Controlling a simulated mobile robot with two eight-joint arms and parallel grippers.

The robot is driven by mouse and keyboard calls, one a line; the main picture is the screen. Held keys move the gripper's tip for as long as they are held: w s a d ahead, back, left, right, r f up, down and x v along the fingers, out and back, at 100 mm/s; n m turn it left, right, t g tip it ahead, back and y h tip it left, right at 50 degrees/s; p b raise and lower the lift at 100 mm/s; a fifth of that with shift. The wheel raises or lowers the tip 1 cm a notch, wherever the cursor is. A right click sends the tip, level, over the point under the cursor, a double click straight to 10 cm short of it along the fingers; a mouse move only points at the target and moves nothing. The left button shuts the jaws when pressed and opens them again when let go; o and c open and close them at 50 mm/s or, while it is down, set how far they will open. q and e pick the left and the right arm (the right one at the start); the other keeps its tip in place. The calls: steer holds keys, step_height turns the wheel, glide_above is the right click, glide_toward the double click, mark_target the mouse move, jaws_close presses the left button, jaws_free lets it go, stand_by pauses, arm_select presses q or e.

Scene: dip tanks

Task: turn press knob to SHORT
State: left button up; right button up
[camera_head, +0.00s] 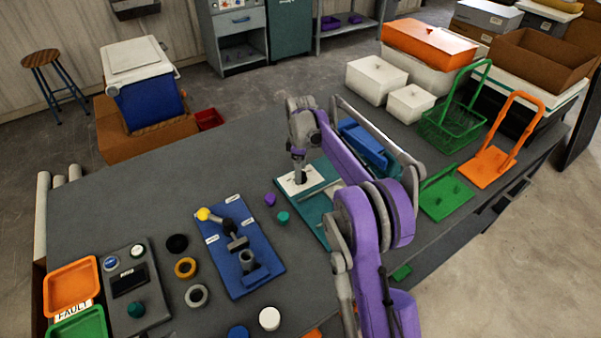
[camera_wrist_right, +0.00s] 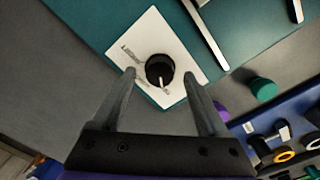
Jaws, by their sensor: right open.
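A round black knob (camera_wrist_right: 159,69) with a white pointer sits on a white plate (camera_wrist_right: 178,97) in the right wrist view. The pointer aims towards the bottom of that view. Small print left of the knob is too small to read. The plate (camera_head: 289,187) also shows in the head view, on a teal board (camera_head: 322,216), with the knob mostly hidden by my gripper. My right gripper (camera_head: 299,174) hangs above the plate. In the right wrist view the gripper (camera_wrist_right: 159,76) is open, with its fingers on either side of the knob and apart from it. My left gripper is out of view.
A purple cap (camera_head: 269,200) and a teal cap (camera_head: 283,218) stand left of the board. A blue fixture board (camera_head: 262,275) with a yellow-tipped lever lies farther left. A green basket (camera_head: 446,128) and white boxes (camera_head: 375,80) are at the right and back.

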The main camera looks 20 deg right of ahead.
steer(key=shift+f, duration=0.7)
jaws_close()
